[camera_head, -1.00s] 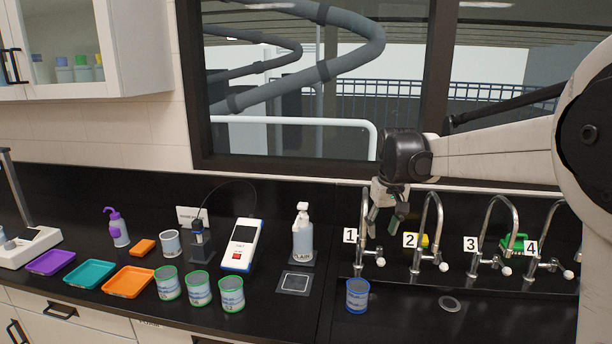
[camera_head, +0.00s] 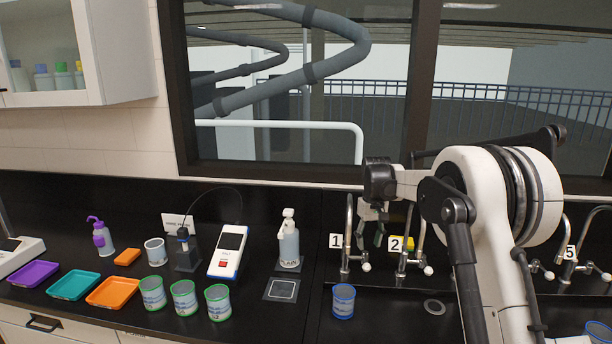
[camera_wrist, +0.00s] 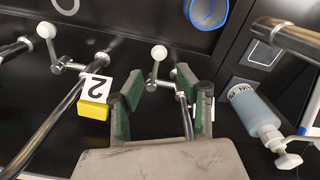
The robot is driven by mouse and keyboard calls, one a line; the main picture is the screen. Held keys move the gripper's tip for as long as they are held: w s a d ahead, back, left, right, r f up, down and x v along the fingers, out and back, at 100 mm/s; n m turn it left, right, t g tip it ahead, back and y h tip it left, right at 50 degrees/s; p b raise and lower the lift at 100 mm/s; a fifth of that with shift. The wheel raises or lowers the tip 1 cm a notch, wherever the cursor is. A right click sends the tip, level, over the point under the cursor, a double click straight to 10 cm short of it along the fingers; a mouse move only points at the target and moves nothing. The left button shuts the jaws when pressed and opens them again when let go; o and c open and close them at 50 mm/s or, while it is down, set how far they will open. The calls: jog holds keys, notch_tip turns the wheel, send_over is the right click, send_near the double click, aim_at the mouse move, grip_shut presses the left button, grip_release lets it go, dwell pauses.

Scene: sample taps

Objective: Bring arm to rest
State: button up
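My gripper (camera_head: 373,236) hangs from my arm in front of the wall, between the taps labelled 1 (camera_head: 348,240) and 2 (camera_head: 418,240) in the head view. In the wrist view its two green-padded fingers (camera_wrist: 160,112) stand wide apart with nothing held between them. Part of a tap and its white knob show beyond and between the fingers; whether they touch is not clear. My arm folds back to the right and hides the taps in the middle of the row.
A blue-rimmed cup (camera_head: 343,301) stands below tap 1. Several green-rimmed cups (camera_head: 184,298), a pump bottle (camera_head: 289,244), a handheld meter (camera_head: 228,252) and coloured trays (camera_head: 112,292) stand on the counter to the left. A yellow block (camera_wrist: 94,110) lies beside label 2.

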aim_at(367, 264)
jog(key=shift+w+f, duration=0.2)
jog(key=shift+f, duration=0.3)
jog(key=shift+f+b, duration=2.4)
jog(key=shift+f, duration=2.15)
jog(key=shift+d, duration=0.1)
jog(key=shift+w+d, duration=0.2)
jog(key=shift+d, duration=0.9)
jog(key=shift+w+d, duration=0.2)
jog(key=shift+d, duration=0.85)
